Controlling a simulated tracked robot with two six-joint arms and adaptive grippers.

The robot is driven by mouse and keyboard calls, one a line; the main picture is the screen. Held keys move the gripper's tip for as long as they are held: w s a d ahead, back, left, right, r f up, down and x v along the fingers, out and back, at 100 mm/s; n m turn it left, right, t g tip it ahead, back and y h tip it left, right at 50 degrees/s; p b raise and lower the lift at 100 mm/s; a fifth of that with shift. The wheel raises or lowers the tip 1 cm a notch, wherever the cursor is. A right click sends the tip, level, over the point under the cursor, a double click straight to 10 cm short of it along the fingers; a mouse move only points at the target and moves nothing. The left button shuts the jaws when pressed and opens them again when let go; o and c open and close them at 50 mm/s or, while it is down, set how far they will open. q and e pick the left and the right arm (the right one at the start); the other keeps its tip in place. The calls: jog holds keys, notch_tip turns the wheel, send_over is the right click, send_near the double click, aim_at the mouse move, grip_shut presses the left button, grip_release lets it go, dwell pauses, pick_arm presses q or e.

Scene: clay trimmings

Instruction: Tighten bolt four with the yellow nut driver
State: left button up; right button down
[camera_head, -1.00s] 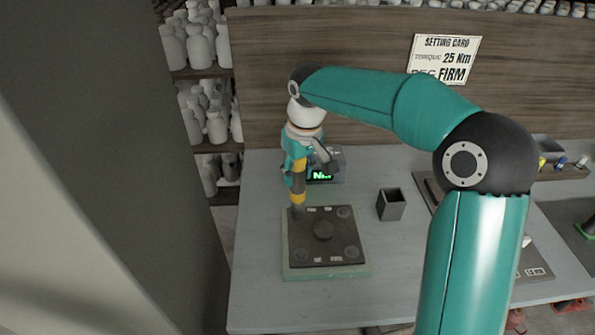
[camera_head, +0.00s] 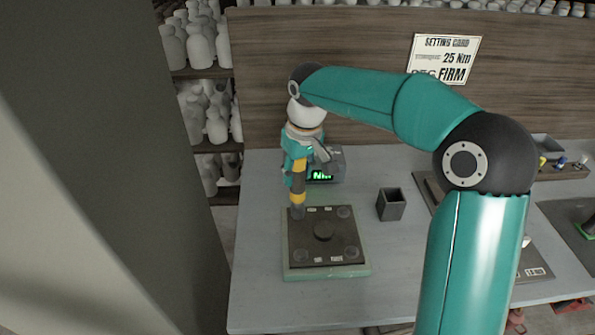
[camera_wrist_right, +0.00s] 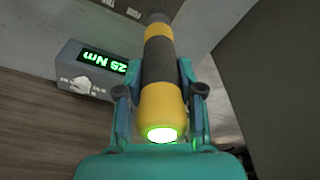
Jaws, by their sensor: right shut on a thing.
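The yellow nut driver (camera_head: 298,183), banded yellow and dark grey, stands upright with its lower end at the back left corner of the dark square plate (camera_head: 322,257). The bolt under it is hidden. Round bolt spots show at the other corners, and their labels are too small to read surely. My right gripper (camera_head: 297,165) is shut on the driver from above. In the right wrist view the fingers (camera_wrist_right: 160,100) flank the driver (camera_wrist_right: 159,60), whose near end glows green. My left gripper is not in view.
The plate lies on a green base (camera_head: 325,273). A grey box with a green display (camera_head: 335,163) stands behind; its display reads 25 Nm in the wrist view (camera_wrist_right: 85,75). An open dark cup (camera_head: 391,208) stands to the right. A setting card (camera_head: 445,60) reads 25 Nm, FIRM.

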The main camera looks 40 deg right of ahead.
jog(key=shift+s+f, duration=0.1)
jog(key=shift+f, duration=0.05)
dwell(0.4)
jog(key=shift+r+p, duration=0.75)
notch_tip(320, 180, up, 5)
jog(key=p, duration=0.4)
jog(key=shift+f, duration=0.1)
